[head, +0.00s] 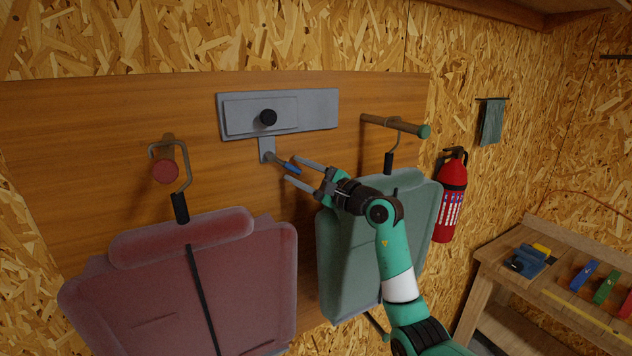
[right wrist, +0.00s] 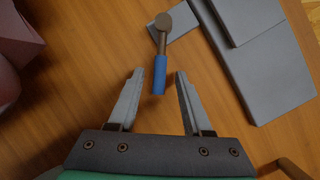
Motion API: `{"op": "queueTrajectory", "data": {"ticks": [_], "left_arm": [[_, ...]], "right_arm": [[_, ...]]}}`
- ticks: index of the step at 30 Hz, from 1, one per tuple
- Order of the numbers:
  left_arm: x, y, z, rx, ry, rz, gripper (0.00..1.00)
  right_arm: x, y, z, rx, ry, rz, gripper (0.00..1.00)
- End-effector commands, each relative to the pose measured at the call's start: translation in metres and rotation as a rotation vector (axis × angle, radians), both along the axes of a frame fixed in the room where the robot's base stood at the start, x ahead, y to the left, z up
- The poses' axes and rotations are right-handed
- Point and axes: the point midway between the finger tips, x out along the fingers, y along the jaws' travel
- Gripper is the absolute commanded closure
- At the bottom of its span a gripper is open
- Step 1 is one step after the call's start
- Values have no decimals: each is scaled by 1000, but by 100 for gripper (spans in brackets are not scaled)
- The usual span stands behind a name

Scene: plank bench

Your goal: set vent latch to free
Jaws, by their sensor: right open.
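The vent latch is a short metal lever with a blue grip (head: 292,168), pivoting on a tab under a grey vent plate (head: 322,108) with a black knob (head: 269,117). In the head view the lever points right and slightly down from its pivot (head: 267,156). My right gripper (head: 294,170) is open, its fingertips on either side of the blue grip. In the right wrist view the blue grip (right wrist: 159,75) reaches between the open fingers (right wrist: 160,73), with a gap on both sides. My left gripper is not in view.
A red bag (head: 190,290) hangs from a peg at left. A green bag (head: 345,262) hangs at right, partly behind my right arm. A fire extinguisher (head: 450,200) is on the right wall, above a wooden bench (head: 500,262) with tools.

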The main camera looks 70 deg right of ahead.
Motion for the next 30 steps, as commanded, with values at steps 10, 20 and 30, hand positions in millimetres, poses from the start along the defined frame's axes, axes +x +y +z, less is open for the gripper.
{"op": "queueTrajectory", "data": {"ticks": [10, 20, 30], "left_arm": [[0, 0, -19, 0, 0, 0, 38], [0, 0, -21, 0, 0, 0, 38], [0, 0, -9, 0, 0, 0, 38]], "right_arm": [[-75, 21, -13, -2, -1, -4, 50], [-92, 27, -14, 0, 1, 0, 50], [-84, 79, 52, 217, -310, 266, 96]]}}
